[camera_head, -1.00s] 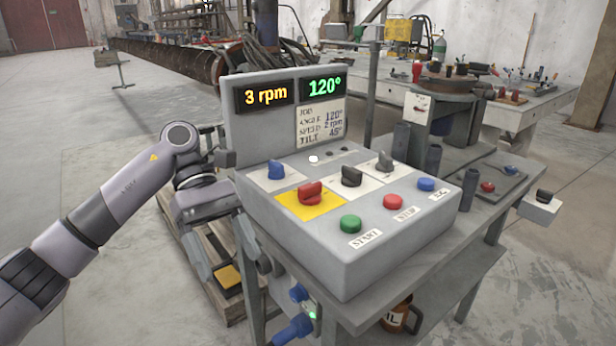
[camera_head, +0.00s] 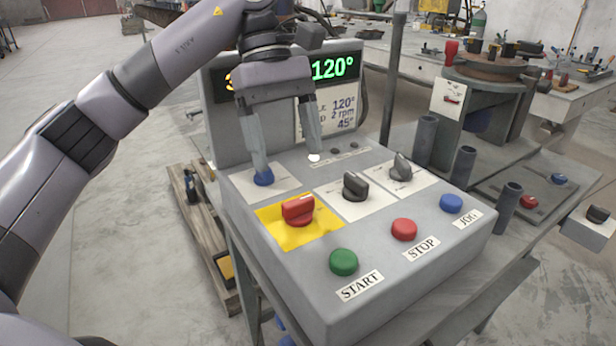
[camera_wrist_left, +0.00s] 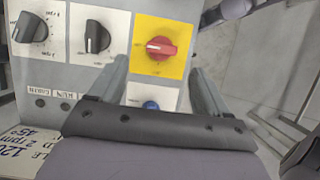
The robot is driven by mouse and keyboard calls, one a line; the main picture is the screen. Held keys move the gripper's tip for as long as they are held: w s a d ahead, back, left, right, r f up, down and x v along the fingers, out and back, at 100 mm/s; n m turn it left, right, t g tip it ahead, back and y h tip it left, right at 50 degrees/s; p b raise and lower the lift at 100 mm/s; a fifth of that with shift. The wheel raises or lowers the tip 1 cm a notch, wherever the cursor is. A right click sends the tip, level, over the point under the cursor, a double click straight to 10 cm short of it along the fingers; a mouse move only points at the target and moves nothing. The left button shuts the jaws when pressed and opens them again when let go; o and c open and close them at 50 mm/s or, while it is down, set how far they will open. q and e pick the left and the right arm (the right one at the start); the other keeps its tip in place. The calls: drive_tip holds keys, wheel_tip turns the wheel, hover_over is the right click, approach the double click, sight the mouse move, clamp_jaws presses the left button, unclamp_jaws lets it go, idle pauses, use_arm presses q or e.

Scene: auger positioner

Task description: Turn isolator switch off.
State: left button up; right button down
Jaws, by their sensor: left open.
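The isolator switch is a red rotary knob (camera_head: 297,209) on a yellow plate (camera_head: 290,236) at the near left of the grey control box (camera_head: 390,290). It also shows as a red knob (camera_wrist_left: 160,47) in the left wrist view, where its handle lies roughly sideways. My left gripper (camera_head: 290,168) is open above the back left of the panel, its fingers pointing down. It is behind the red knob and apart from it. A blue knob (camera_head: 263,179) is partly hidden by one finger; it also shows between the fingers in the wrist view (camera_wrist_left: 151,105). My right gripper is out of view.
Two dark selector knobs (camera_head: 355,186) (camera_head: 401,167) stand right of the red knob. Green START (camera_head: 343,262), red STOP (camera_head: 404,229) and blue JOG (camera_head: 451,203) buttons line the front. The display panel (camera_head: 336,67) rises behind, partly covered by my arm.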

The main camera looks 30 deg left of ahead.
sight(298, 200)
use_arm(q)
drive_tip(key=b+x, duration=0.2)
drive_tip(key=x, duration=0.3)
drive_tip(key=shift+s, duration=0.15)
drive_tip(key=shift+x, duration=0.9)
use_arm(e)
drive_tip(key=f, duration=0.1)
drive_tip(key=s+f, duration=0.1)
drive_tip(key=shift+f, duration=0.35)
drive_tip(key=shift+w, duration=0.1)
use_arm(q)
drive_tip(key=c, duration=1)
drive_tip(key=shift+c, duration=0.2)
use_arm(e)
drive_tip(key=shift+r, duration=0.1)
